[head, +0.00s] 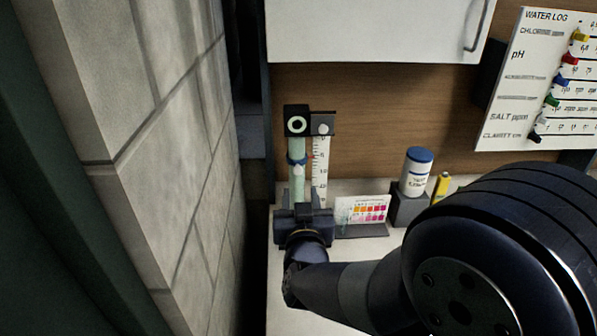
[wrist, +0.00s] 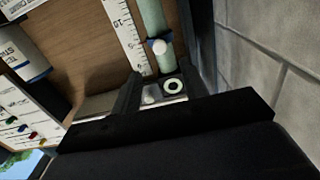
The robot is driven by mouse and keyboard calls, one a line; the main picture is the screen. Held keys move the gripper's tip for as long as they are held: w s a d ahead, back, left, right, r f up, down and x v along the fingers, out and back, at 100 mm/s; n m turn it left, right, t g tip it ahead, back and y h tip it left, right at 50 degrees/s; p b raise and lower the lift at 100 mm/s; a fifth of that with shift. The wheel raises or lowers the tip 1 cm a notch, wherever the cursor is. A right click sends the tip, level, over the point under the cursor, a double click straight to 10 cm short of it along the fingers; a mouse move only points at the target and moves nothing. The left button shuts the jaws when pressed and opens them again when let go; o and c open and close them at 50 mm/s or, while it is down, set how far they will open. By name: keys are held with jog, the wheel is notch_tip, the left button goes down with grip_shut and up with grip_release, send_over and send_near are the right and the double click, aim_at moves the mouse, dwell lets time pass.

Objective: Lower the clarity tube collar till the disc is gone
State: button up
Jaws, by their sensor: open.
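The clarity tube (head: 298,183) is pale green and upright beside a white scale (head: 321,165). Its blue collar (head: 297,158), with a pale knob, sits around the upper part of the tube. The collar also shows in the wrist view (wrist: 160,42). A black block with a white ring (head: 297,124) tops the tube; I cannot tell whether the ring is the disc. My gripper (head: 304,211) is open in front of the tube's lower part, which it hides. In the wrist view, the ring block shows between the fingers (wrist: 166,82); the collar is apart from them.
A water log board (head: 535,80) hangs at upper right. A block wall (head: 170,170) is close on the left.

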aim_at(298, 171)
jog(key=w+p, duration=0.1)
jog(key=w, duration=0.7)
jog(key=shift+p, duration=0.4)
grip_shut()
